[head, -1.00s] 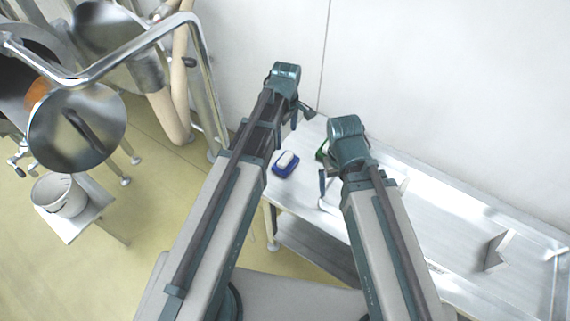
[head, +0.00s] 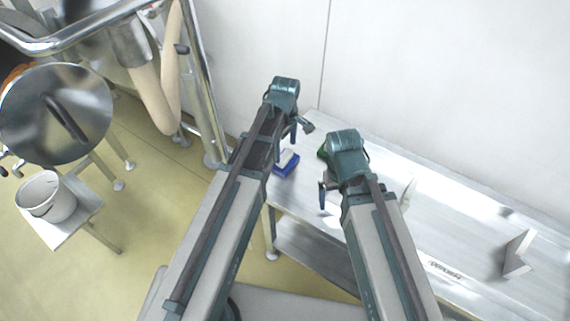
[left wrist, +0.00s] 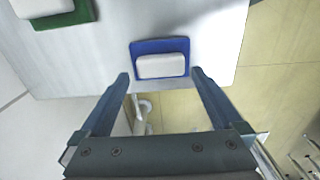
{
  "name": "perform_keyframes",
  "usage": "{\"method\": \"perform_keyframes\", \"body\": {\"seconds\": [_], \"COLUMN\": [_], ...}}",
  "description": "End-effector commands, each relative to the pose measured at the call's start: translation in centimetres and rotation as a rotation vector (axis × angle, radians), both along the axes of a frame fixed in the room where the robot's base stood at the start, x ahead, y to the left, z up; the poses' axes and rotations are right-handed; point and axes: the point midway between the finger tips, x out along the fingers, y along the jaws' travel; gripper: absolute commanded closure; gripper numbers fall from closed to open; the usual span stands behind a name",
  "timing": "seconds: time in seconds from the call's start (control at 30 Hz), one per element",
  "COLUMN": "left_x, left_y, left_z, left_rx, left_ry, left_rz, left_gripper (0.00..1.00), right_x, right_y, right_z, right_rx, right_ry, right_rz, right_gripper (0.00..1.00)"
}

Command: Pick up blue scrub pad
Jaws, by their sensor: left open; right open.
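The blue scrub pad (head: 285,163), a blue base with a white block on top, lies on the steel table near its left end. In the left wrist view the blue pad (left wrist: 160,47) is ahead of the fingertips, between their lines, near the table edge. My left gripper (left wrist: 162,76) is open and empty; in the head view it (head: 300,128) hangs above the table near the pad. My right gripper (head: 325,190) is over the table to the right of the pad; its fingers are partly hidden by its wrist.
A green pad with a white block (left wrist: 62,14) lies on the table (left wrist: 110,50), mostly hidden behind my right wrist in the head view. A folded metal piece (head: 518,255) stands at the right. A white bucket (head: 46,197) stands on a small stand at left.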

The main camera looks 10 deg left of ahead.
Motion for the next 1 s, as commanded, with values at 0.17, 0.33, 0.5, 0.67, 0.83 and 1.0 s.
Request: {"method": "perform_keyframes", "body": {"seconds": [0.17, 0.33, 0.5, 0.67, 0.83, 1.0], "left_x": [-0.1, -0.1, -0.1, -0.1, -0.1, -0.1], "left_y": [0.1, 0.1, 0.0, 0.1, 0.1, 0.1], "left_z": [-3.0, -3.6, -3.4, -3.4, -3.4, -3.4], "left_rx": [0.0, 0.0, 0.0, 0.0, 0.0, 0.0], "left_ry": [0.0, 0.0, 0.0, 0.0, 0.0, 0.0], "left_rz": [0.0, 0.0, 0.0, 0.0, 0.0, 0.0], "left_gripper": [0.0, 0.0, 0.0, 0.23, 0.54, 0.77], "right_x": [0.0, 0.0, 0.0, 0.0, 0.0, 0.0], "right_y": [0.0, 0.0, 0.0, 0.0, 0.0, 0.0], "right_z": [-2.9, -3.6, -3.4, -3.4, -3.4, -3.4], "right_rx": [0.0, 0.0, 0.0, 0.0, 0.0, 0.0], "right_ry": [0.0, 0.0, 0.0, 0.0, 0.0, 0.0], "right_rz": [0.0, 0.001, 0.001, 0.001, 0.001, 0.001], "right_gripper": [0.0, 0.0, 0.0, 0.0, 0.0, 0.0]}}
